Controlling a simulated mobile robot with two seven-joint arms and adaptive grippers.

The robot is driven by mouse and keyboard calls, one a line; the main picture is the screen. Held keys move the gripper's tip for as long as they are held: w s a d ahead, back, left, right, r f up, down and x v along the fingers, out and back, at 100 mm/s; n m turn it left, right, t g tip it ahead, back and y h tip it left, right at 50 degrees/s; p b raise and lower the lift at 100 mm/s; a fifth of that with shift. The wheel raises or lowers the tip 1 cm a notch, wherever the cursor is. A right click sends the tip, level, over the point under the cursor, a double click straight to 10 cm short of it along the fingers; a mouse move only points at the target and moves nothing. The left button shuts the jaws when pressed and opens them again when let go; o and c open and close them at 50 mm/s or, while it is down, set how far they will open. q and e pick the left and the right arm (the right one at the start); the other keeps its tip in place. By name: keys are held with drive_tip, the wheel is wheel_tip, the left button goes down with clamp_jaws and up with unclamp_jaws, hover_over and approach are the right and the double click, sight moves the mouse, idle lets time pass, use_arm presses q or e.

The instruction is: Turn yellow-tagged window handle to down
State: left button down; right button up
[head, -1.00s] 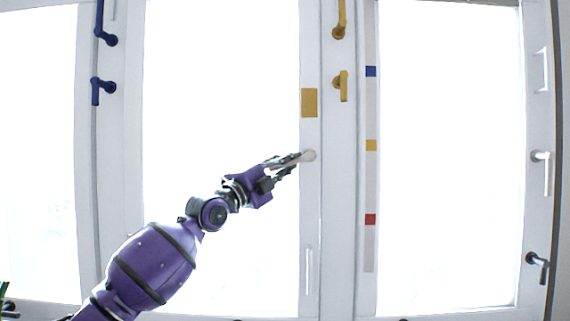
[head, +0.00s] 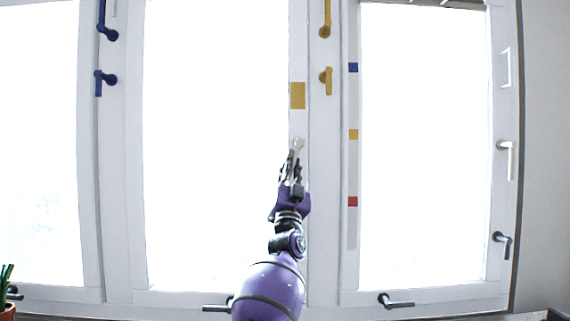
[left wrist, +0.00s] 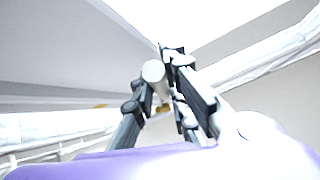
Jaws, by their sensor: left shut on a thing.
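The yellow tag (head: 298,95) is a square on the white middle window frame. Just below it is the white window handle (head: 298,145), whose pivot is at the top and whose lever points down, leaning slightly left. My left gripper (head: 292,165) comes from below and is shut on this lever. In the left wrist view, the pale rounded end of the handle (left wrist: 153,72) shows between the dark fingers (left wrist: 165,95). The fingers hide most of the lever. My right gripper is not in view.
Yellow handles (head: 326,80) are higher up to the right, blue handles (head: 104,78) at upper left. A strip with blue, yellow and red squares (head: 353,134) runs down the frame. More handles are on the right (head: 507,147) and along the bottom (head: 395,301). A plant (head: 7,290) stands at lower left.

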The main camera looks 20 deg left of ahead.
use_arm(q)
drive_tip(key=shift+w+d+f+n+g+y+b, duration=0.1)
drive_tip(key=shift+d+n+g+y, duration=0.3)
drive_tip(key=shift+n+y, duration=0.8)
drive_tip(key=shift+w+d+n+g+y+b, duration=0.2)
drive_tip(key=shift+n+g+y, duration=0.25)
drive_tip(key=shift+n+y, duration=0.8)
drive_tip(key=shift+d+f+n+g+y+b, duration=0.1)
drive_tip(key=shift+d+n+g+y, duration=0.35)
drive_tip(key=shift+n+y, duration=0.75)
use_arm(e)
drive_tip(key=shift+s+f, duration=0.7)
use_arm(q)
drive_tip(key=shift+r+n, duration=0.1)
drive_tip(key=shift+n, duration=0.15)
drive_tip(key=shift+r, duration=0.1)
drive_tip(key=c, duration=2.2)
unclamp_jaws()
drive_tip(key=o, duration=0.5)
drive_tip(key=shift+w, duration=0.15)
drive_tip(key=shift+c, duration=0.2)
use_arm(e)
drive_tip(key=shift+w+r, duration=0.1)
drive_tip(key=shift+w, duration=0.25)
use_arm(q)
drive_tip(key=shift+a, duration=0.1)
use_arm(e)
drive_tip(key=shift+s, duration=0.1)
